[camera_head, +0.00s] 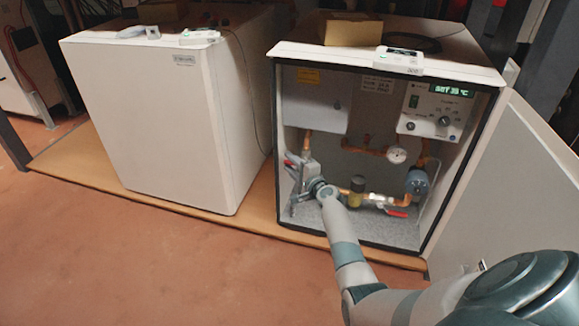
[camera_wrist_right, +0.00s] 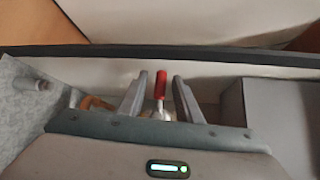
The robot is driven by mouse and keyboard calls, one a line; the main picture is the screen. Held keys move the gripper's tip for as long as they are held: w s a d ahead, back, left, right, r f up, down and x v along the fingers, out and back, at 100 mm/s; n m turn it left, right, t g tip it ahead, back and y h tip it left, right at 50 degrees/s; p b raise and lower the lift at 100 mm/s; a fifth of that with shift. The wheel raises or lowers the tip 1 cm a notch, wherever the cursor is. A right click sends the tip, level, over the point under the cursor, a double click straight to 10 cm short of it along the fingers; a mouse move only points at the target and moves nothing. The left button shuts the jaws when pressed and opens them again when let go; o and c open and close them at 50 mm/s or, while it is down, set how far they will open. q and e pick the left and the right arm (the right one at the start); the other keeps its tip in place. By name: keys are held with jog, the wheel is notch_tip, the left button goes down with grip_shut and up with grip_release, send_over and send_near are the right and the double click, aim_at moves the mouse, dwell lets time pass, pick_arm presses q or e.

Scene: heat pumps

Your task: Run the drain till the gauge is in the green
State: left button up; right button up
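The round white gauge (camera_head: 396,155) sits on copper pipework inside the open right cabinet; its needle and colours are too small to read. A red valve handle (camera_head: 289,163) is at the left of the pipework. A second red lever (camera_head: 398,213) is low on the right. I cannot tell which one is the drain. My right gripper (camera_head: 298,182) reaches into the cabinet's left side, by the first handle. In the wrist view, a red handle (camera_wrist_right: 160,84) stands between its two spread fingers (camera_wrist_right: 160,78), with gaps on both sides. My left gripper is not in view.
The right cabinet's door (camera_head: 515,185) stands open to the right. A control panel (camera_head: 435,111) reads about 39 °C. A closed white cabinet (camera_head: 150,120) stands to the left. A cardboard box (camera_head: 350,30) and a small device (camera_head: 400,60) lie on top. The floor (camera_head: 130,260) in front is clear.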

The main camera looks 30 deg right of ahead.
jog(key=shift+w, duration=0.5)
jog(key=shift+c, duration=0.6)
grip_shut()
